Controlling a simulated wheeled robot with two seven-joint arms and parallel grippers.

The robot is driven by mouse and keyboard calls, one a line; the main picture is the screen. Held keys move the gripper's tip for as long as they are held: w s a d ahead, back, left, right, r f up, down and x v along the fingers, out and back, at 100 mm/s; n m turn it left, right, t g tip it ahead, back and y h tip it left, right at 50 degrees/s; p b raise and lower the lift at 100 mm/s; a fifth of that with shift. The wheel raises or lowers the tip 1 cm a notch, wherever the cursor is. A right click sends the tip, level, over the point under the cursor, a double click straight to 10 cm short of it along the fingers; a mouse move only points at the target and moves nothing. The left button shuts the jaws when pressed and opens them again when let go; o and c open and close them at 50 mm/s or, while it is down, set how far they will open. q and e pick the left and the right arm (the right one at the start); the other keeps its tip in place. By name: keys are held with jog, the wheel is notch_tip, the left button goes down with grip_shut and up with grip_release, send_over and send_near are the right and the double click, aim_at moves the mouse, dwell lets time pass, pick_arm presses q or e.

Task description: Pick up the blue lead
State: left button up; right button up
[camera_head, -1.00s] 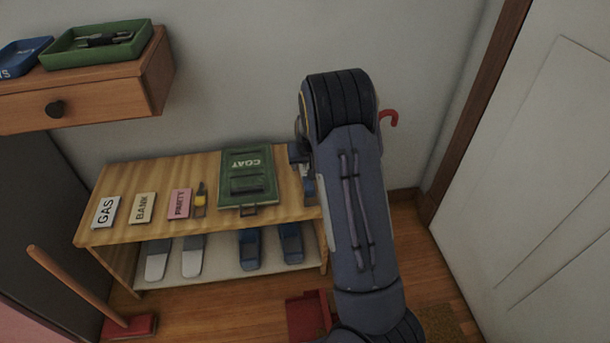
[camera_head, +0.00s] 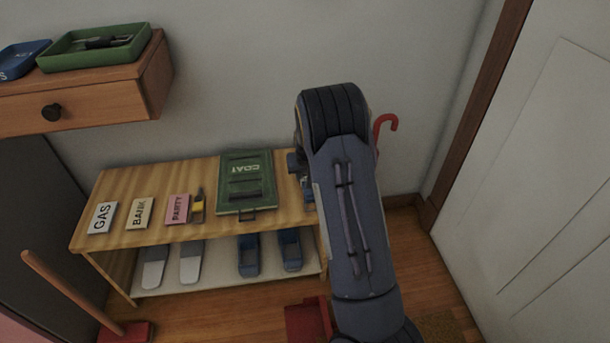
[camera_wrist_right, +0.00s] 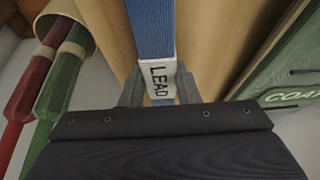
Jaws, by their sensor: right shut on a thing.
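In the right wrist view a blue strap (camera_wrist_right: 151,28) with a white tag (camera_wrist_right: 158,78) reading LEAD lies between the fingers of my right gripper (camera_wrist_right: 160,88). The gripper is shut on this blue lead, and wood of the shelf top lies behind it. In the head view my right arm reaches down to the right end of the shelf unit (camera_head: 120,185). My right gripper (camera_head: 308,188) is mostly hidden behind the arm there, and the lead cannot be made out in that view. My left gripper is not in view.
A green COAT box (camera_head: 245,205) stands beside the gripper. Tags GAS (camera_head: 101,217), BANK (camera_head: 139,213) and PARTY (camera_head: 176,208) lie further left. A red-handled umbrella (camera_head: 388,123) and a green umbrella (camera_wrist_right: 62,80) are close by. A door (camera_head: 550,180) is at right.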

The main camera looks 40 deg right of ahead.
jog(key=shift+r+p, duration=0.4)
jog(key=shift+r, duration=0.25)
notch_tip(320, 180, up, 3)
jog(key=shift+f+p, duration=0.15)
jog(key=shift+p, duration=0.65)
jog(key=s+a+r+p, duration=0.6)
jog(key=s+a+r, duration=0.2)
jog(key=a, duration=0.3)
jog(key=shift+a+r, duration=0.25)
jog(key=shift+r, duration=0.3)
